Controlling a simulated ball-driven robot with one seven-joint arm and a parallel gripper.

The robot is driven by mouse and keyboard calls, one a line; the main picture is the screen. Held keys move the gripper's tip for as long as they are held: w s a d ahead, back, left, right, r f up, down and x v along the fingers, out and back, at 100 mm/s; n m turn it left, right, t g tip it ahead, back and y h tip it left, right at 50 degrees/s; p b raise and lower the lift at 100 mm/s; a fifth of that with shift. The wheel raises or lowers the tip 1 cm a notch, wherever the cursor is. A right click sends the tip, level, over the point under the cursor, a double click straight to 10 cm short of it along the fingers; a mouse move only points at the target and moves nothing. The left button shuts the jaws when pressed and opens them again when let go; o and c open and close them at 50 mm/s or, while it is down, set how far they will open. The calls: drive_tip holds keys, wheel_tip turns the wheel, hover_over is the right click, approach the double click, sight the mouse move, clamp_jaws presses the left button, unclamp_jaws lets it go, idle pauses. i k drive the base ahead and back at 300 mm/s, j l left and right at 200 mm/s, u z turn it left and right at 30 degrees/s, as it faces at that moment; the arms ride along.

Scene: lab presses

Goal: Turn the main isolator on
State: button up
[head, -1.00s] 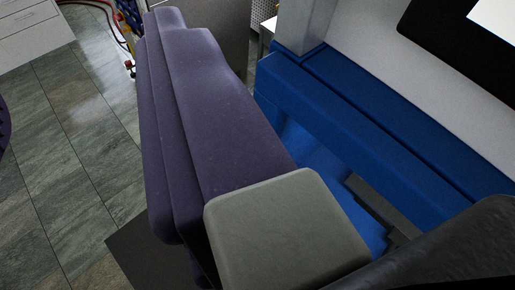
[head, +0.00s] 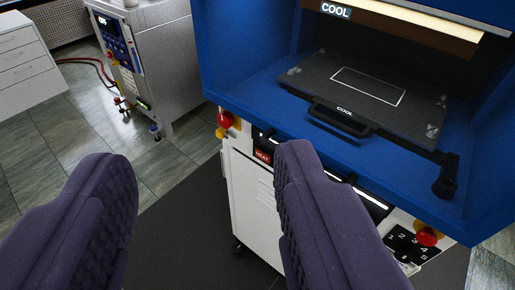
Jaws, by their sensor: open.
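A red knob with yellow around it (head: 225,121) sits at the left edge of the blue and white press, just under the blue body. It may be the main isolator, but its handle position is too small to tell. A second red knob on yellow (head: 428,237) is on the front right of the white cabinet, beside a numbered black panel (head: 408,243). My gripper (head: 200,163) is open and empty, its two purple fingers wide apart. The left red knob shows in the gap between the fingers, beyond the tips. The right finger covers part of the cabinet front.
The blue press opening (head: 245,88) holds a black plate marked COOL (head: 365,97) with a handle jutting forward. A HEAT label (head: 262,155) is below. Another white machine with a control panel (head: 115,42) stands back left, near drawers (head: 25,65) and red hoses. Tiled floor between is clear.

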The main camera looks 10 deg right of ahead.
sight(224, 119)
drive_tip(key=i+l+z, duration=0.1)
drive_tip(key=i+z, duration=0.15)
drive_tip(key=i, duration=0.95)
